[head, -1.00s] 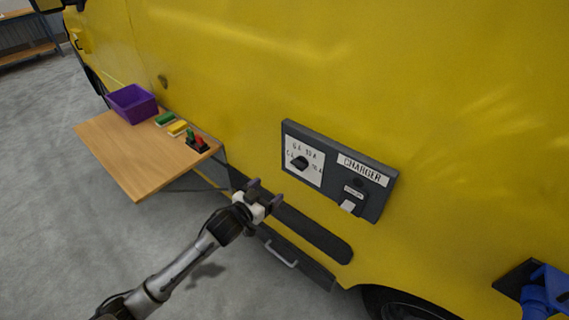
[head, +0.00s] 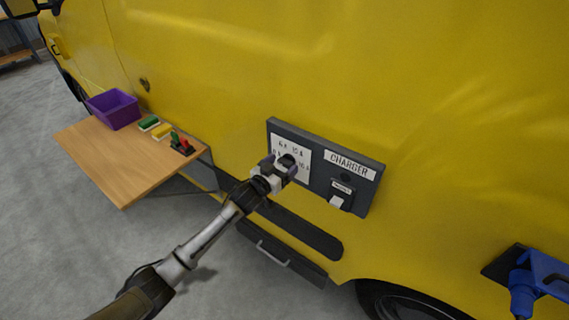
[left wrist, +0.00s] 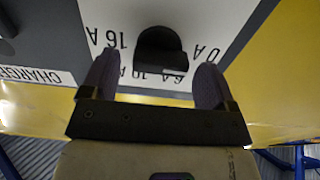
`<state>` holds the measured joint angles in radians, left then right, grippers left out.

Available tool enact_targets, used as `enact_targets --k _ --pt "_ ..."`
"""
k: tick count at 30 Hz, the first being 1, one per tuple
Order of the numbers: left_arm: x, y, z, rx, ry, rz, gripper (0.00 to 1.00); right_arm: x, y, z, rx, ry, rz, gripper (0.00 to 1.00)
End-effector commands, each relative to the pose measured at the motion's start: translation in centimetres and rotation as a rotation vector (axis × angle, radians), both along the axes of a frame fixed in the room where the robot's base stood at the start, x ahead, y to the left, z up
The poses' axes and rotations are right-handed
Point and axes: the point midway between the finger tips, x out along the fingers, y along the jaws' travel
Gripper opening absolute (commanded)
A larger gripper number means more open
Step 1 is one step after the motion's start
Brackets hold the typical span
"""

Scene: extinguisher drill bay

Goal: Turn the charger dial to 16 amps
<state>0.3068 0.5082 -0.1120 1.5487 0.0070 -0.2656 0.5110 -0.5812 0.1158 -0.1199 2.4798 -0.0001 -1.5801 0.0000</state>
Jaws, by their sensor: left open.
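The charger panel (head: 316,194) is a dark grey plate on the side of the yellow van, with a white "CHARGER" label. Its white dial plate (head: 303,152) carries amp markings. The black dial knob (head: 287,160) is partly hidden by my left gripper (head: 281,169) in the head view. In the left wrist view the knob (left wrist: 160,50) shows between and just beyond the two open fingers (left wrist: 152,85), with the "16 A" mark at its left and a "0 A" mark at its right. I cannot tell whether a finger touches it. My right gripper is out of view.
A white tab (head: 337,202) sits low on the panel. A blue object (head: 535,285) is at lower right.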

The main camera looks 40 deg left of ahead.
Motion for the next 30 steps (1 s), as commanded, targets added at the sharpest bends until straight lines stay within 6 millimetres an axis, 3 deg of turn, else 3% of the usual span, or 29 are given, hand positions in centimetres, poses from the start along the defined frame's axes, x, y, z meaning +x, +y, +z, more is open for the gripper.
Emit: enact_targets --k 6,18,30 --pt "1.5 0.1 0.0 0.0 0.0 0.001 0.81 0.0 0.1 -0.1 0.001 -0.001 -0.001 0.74" --pt "1.8 0.1 0.0 0.0 0.001 0.0 0.8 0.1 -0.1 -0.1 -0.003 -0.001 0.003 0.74" --pt "1.7 0.1 0.0 0.0 0.001 0.0 0.42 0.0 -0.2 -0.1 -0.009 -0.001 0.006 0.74"
